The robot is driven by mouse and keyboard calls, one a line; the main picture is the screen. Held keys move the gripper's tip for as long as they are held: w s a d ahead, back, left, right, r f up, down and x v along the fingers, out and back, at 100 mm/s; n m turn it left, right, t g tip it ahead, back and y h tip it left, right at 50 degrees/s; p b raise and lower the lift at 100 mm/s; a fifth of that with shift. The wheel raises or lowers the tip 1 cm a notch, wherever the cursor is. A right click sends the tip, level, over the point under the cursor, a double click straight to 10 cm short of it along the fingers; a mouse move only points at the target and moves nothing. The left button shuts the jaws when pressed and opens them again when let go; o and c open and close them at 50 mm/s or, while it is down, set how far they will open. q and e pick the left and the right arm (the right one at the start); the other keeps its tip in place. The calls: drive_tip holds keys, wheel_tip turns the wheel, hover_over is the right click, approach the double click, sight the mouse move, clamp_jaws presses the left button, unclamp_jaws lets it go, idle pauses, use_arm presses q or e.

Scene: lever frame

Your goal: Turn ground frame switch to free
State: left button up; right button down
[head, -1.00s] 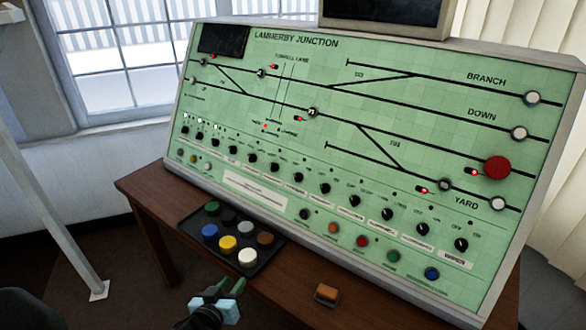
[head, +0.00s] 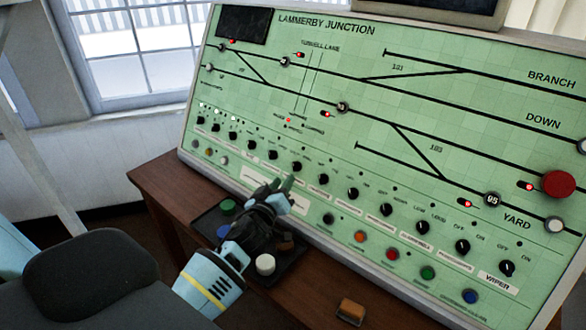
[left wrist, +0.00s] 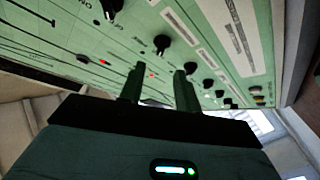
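The green control panel (head: 400,150) carries a slanting row of black rotary knobs, among them one (head: 297,166) just above my left gripper and one (head: 323,179) to its right. The small labels are too blurred to tell which knob is the ground frame switch, or its setting. My left gripper (head: 286,184) is in front of the panel's lower middle, below the knob row, and hides some labels. In the left wrist view its two fingers (left wrist: 160,80) are apart with nothing between them; a black knob (left wrist: 162,42) shows beyond them. My right gripper is not in view.
A dark tray (head: 205,222) with coloured caps lies on the wooden desk (head: 165,190), partly hidden by my left arm. An orange-brown block (head: 351,311) lies at the desk's front. A large red button (head: 560,184) sits at the panel's right. A dark chair (head: 85,275) stands at lower left.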

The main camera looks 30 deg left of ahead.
sight(293, 166)
use_arm(q)
drive_tip(key=x, duration=0.7)
drive_tip(key=shift+w, duration=0.15)
drive_tip(key=c, duration=0.7)
